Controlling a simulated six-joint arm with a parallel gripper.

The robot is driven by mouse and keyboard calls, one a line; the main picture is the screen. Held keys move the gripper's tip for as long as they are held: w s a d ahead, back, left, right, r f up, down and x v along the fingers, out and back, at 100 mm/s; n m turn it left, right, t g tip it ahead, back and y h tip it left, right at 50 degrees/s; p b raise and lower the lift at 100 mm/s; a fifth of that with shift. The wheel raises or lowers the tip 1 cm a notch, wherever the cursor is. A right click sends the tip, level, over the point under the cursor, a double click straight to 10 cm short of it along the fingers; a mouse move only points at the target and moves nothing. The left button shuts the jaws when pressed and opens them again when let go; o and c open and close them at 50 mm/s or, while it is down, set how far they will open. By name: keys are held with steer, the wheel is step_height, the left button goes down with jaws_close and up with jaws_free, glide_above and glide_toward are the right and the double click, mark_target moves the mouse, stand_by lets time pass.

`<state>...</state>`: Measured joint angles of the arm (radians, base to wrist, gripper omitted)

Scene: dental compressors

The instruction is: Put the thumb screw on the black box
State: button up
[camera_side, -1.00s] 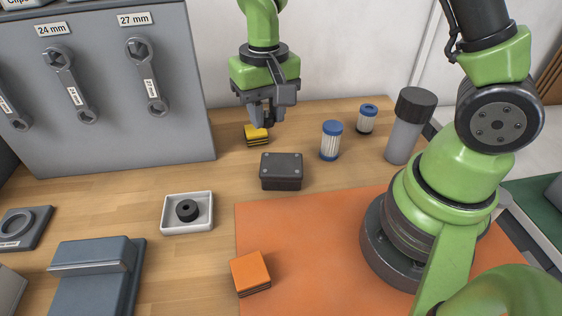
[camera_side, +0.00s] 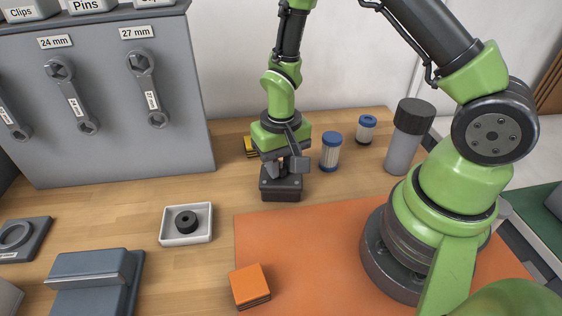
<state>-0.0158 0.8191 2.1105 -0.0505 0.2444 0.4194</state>
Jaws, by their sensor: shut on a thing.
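The black box (camera_side: 281,190) is a low dark block with screws in its top corners, standing on the wooden bench just behind the orange mat. My gripper (camera_side: 284,168) points down directly over it, with the fingertips at or just above its top. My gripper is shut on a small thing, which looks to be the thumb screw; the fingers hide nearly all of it. I cannot tell whether it touches the box. My gripper also covers the back part of the box top.
A white tray (camera_side: 165,238) with a black ring-like part (camera_side: 186,222) is to the left. Two blue-capped filters (camera_side: 330,152) (camera_side: 366,129) and a grey cylinder with a black lid (camera_side: 408,137) stand to the right. A yellow block (camera_side: 249,147) is close behind my gripper. An orange block (camera_side: 249,287) lies in front.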

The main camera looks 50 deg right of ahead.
steer(key=o, duration=0.9)
steer(key=shift+f, duration=0.1)
step_height(320, 180, up, 12)
steer(key=s+a+r+n+t+y, duration=0.1)
steer(key=s+a+r+t+y, duration=0.1)
steer(key=s+r+t, duration=0.5)
steer(key=a+v, duration=0.1)
steer(key=v, duration=0.8)
steer(key=shift+s+a, duration=0.35)
steer(key=shift+r, duration=0.1)
